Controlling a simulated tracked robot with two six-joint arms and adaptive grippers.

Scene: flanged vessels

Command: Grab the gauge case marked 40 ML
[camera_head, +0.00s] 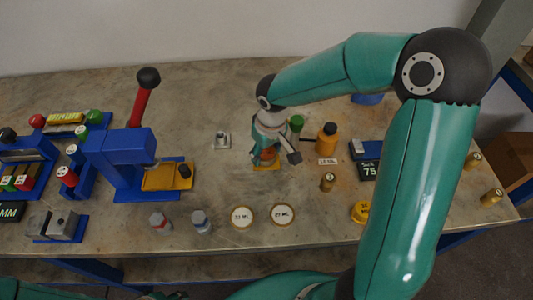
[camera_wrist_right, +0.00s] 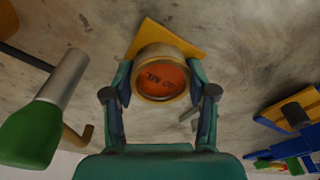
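The gauge case (camera_wrist_right: 162,74) is a short round brass-coloured case with an orange face; its lettering is upside down in the right wrist view and ends in "ML", with the number hard to read. It is on or just above a yellow plate (camera_wrist_right: 185,38). In the head view the orange case (camera_head: 268,154) is partly hidden by my right gripper (camera_head: 274,152). In the right wrist view the fingers of my right gripper (camera_wrist_right: 161,80) are on both sides of the case, very close to it; I cannot tell whether they press on it. My left gripper is not in view.
Two white-faced round gauges (camera_head: 242,216) (camera_head: 283,214) lie near the front edge.

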